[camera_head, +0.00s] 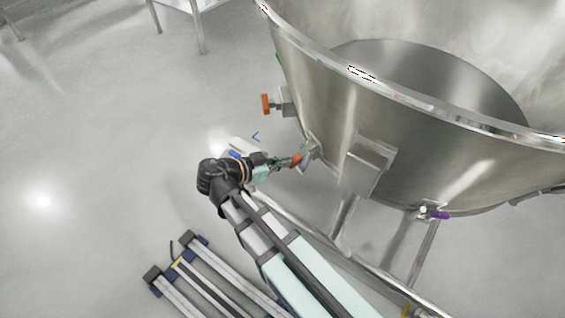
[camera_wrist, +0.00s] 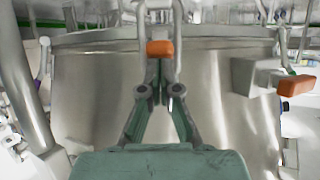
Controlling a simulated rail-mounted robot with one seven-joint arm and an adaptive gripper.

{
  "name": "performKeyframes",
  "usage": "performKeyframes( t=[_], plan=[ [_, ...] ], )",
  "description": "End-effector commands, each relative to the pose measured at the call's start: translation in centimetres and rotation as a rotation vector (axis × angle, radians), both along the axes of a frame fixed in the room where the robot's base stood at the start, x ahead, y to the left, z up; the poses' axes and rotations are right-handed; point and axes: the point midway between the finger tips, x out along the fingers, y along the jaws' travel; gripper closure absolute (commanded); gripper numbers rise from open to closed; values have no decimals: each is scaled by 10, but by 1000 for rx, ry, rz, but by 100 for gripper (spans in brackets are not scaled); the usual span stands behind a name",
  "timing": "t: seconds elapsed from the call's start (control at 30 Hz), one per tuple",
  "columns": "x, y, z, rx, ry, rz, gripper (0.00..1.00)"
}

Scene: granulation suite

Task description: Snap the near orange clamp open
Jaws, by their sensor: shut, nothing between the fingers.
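The near orange clamp has a small orange handle (camera_head: 296,160) on a metal bracket at the lower left of the big steel vessel (camera_head: 330,110). In the wrist view the orange handle (camera_wrist: 160,48) is straight ahead, just beyond my fingertips, with bent metal bars rising behind it. My gripper (camera_head: 286,162) is right at the handle in the head view. Its fingers (camera_wrist: 158,84) are shut with nothing held. I cannot tell whether the tips touch the handle. A second orange clamp (camera_head: 266,103) sits farther along the vessel wall and shows at the right in the wrist view (camera_wrist: 297,85).
A purple-handled fitting (camera_head: 438,214) is on the vessel's lower right. A steel support bracket (camera_head: 367,165) and leg stand just right of the near clamp. A table (camera_head: 197,8) is at the back. The floor to the left is mostly clear.

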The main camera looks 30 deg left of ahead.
Motion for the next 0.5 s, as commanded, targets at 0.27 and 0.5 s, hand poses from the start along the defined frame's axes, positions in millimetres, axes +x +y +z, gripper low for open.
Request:
performKeyframes(
  t=[0.27,0.5],
  plan=[
    [4,-2,-21,0,0,0,100],
    [7,-4,-29,1,2,0,100]
  ],
)
